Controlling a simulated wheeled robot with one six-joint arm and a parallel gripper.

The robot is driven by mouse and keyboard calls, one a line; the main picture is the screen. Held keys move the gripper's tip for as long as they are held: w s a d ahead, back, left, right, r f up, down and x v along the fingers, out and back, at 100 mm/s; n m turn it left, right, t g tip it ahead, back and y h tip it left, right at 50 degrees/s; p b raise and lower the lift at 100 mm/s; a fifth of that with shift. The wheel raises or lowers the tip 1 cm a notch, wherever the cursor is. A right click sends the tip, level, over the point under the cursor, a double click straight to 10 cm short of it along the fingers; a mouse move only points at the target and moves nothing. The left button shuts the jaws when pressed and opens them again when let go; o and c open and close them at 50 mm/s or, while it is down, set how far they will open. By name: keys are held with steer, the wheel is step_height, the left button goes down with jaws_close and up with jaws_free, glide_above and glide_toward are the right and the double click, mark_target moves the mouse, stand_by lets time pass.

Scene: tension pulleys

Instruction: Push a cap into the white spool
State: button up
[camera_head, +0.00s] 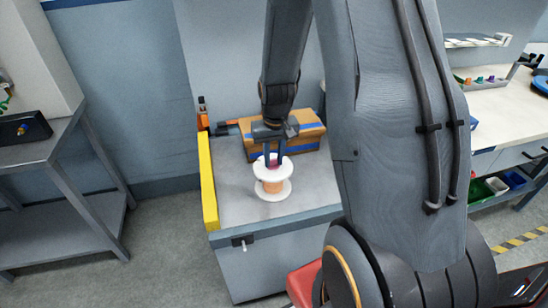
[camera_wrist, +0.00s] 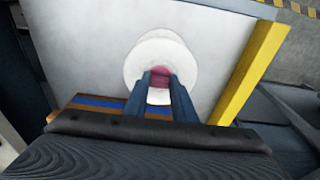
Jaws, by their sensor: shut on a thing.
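The white spool (camera_head: 262,189) stands upright on the grey cabinet top, with an orange-brown band around its middle. In the wrist view the spool (camera_wrist: 143,55) is seen from above, its white flange partly covered by my fingers. My gripper (camera_head: 274,161) points down at the spool's top, and its fingers (camera_wrist: 162,78) are shut on a pink-red cap (camera_wrist: 160,71). The cap is at the spool's centre. The fingers hide part of it, and I cannot tell how deep it sits in the hole.
A brown box with blue stripes (camera_head: 308,141) lies behind the spool. A yellow bar (camera_head: 208,185) runs along the cabinet's left edge and also shows in the wrist view (camera_wrist: 250,72). An orange-and-black bottle (camera_head: 203,117) stands at the back left. The cabinet top in front is clear.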

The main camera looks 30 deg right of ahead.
stand_by(0.3)
steer(key=o, duration=1.1)
steer(key=shift+s+a+r+b, duration=0.1)
steer(key=shift+s+r+b, duration=0.1)
steer(key=shift+r, duration=1.1)
steer(key=shift+s+d+r+b, duration=0.1)
steer(key=shift+r+b, duration=0.1)
steer(key=shift+r, duration=1.05)
steer(key=shift+s+a+r+b, duration=0.1)
steer(key=shift+s+r+b, duration=0.1)
steer(key=shift+r, duration=1.1)
steer(key=s+a, duration=0.3)
steer(key=s, duration=0.1)
steer(key=s+a+r+n, duration=0.1)
steer(key=s+a, duration=0.3)
steer(key=s, duration=0.1)
steer(key=s+a+r+n, duration=0.1)
steer(key=s+a, duration=0.2)
steer(key=s, duration=0.2)
steer(key=shift+s+a+r, duration=0.15)
steer(key=shift+r, duration=0.1)
